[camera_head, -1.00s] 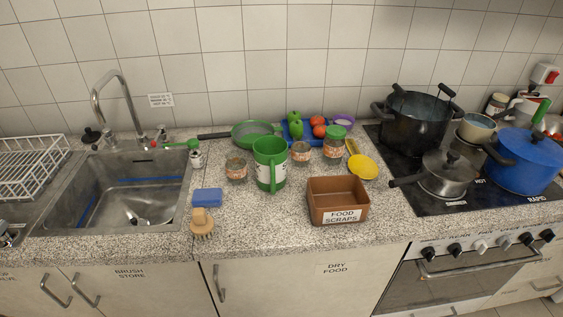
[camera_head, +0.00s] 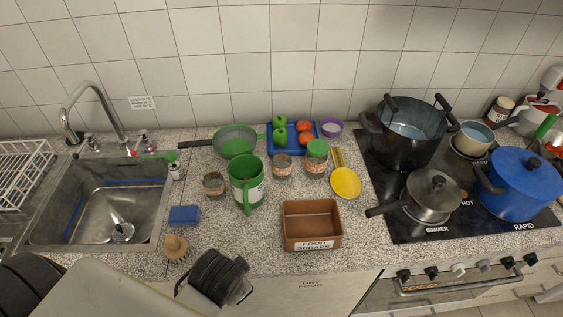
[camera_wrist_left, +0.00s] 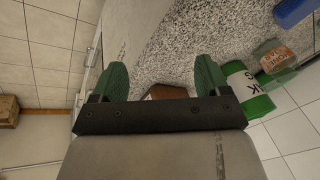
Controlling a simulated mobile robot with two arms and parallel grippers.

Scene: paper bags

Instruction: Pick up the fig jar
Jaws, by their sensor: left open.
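Three glass jars stand on the counter in the head view: a left jar (camera_head: 213,184), a middle jar (camera_head: 282,166) and a green-lidded jar (camera_head: 317,153). Their labels are too small to read, so I cannot tell which is the fig jar. A labelled jar (camera_wrist_left: 278,58) shows beside the green jug in the left wrist view. My left gripper (camera_wrist_left: 160,75) is open and empty, its green fingers apart. In the head view my left arm reaches in at the lower left, near the counter's front edge; its fingers are hidden there. My right gripper is not in view.
A green jug (camera_head: 247,185) stands between the left and middle jars. A brown food scraps box (camera_head: 312,243), blue sponge (camera_head: 184,215) and wooden brush (camera_head: 175,247) lie nearer the front. A yellow dish (camera_head: 345,183) is right of the jars. The sink (camera_head: 75,225) is left, the hob (camera_head: 405,228) right.

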